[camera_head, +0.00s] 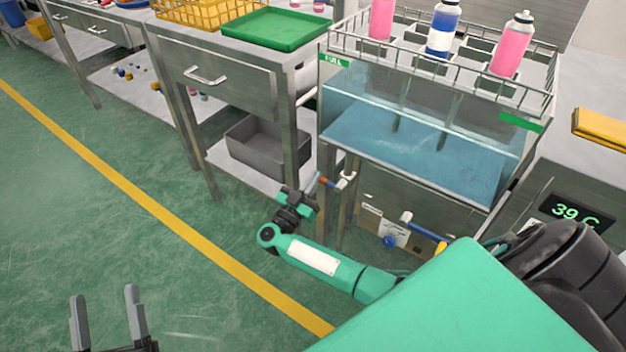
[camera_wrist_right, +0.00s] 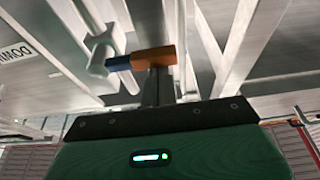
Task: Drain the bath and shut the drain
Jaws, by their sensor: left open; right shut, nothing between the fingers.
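The bath (camera_head: 425,150) is a clear-walled tank with blue water in it, set in a steel stand. A white valve (camera_head: 346,181) with an orange-and-blue handle (camera_head: 327,182) is below its front left corner. In the right wrist view the handle's orange end (camera_wrist_right: 158,57) lies across the tips of my right gripper (camera_wrist_right: 156,85). Its fingers are shut with nothing between them; I cannot tell whether they touch the handle. My left gripper (camera_head: 108,312) is open and empty over the floor at the lower left. The drain's inside is hidden.
A wire rack with pink cans (camera_head: 512,45) and a blue-and-white can (camera_head: 443,28) sits over the bath. A second fitting with a blue knob (camera_head: 390,241) is below the bath. A grey bin (camera_head: 268,150) is on the lower shelf at left. Floor at left is clear.

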